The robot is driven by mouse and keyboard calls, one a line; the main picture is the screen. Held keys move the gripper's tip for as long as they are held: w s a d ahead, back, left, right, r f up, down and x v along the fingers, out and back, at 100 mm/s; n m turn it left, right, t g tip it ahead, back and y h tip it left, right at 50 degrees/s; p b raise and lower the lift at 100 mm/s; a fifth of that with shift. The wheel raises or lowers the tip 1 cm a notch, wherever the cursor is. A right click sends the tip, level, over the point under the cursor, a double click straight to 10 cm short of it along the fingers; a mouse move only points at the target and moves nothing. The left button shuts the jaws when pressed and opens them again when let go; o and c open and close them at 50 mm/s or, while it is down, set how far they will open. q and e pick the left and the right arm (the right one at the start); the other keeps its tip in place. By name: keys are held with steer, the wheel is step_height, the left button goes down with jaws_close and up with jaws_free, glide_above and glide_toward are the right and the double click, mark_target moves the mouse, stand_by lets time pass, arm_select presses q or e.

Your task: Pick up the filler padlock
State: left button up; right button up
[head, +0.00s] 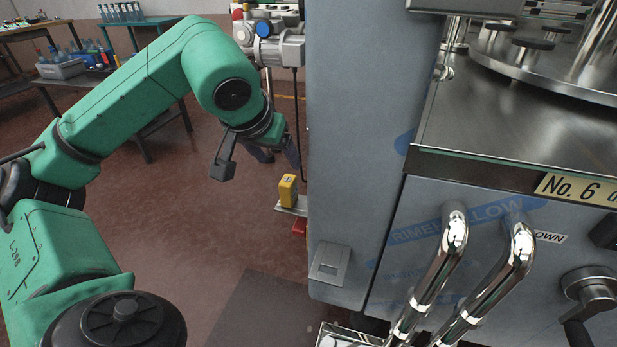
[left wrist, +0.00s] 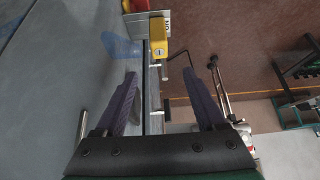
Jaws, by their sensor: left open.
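The filler padlock (head: 288,190), a yellow block, sits on a small metal bracket (head: 291,209) at the left edge of the grey filler cabinet. In the left wrist view the padlock (left wrist: 158,38) lies beyond my fingertips, near the top middle, with a small keyhole-like mark on its near face. My left gripper (head: 223,160) is open and empty, up and to the left of the padlock in the head view. In the left wrist view its two dark fingers (left wrist: 172,80) stand wide apart, with the padlock between their lines but farther off. My right gripper does not show.
A red part (head: 299,227) is just below the bracket. The grey filler panel (head: 350,130) stands close on the right, with shiny pipes (head: 440,270) in front. Green-topped tables (head: 130,25) are far back left. The reddish floor left of the padlock is clear.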

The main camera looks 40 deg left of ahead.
mark_target(291, 185)
arm_select(q)
steer(key=b+x, duration=0.1)
steer(key=x, duration=0.3)
steer(key=b+x, duration=0.1)
steer(key=x, duration=0.4)
steer(key=b+x, duration=0.1)
steer(key=x, duration=0.3)
steer(key=shift+s+d+f, duration=0.15)
steer(key=shift+s+f, duration=0.05)
steer(key=shift+f, duration=0.4)
steer(key=shift+s+r, duration=0.1)
steer(key=shift+c, duration=0.6)
jaws_close()
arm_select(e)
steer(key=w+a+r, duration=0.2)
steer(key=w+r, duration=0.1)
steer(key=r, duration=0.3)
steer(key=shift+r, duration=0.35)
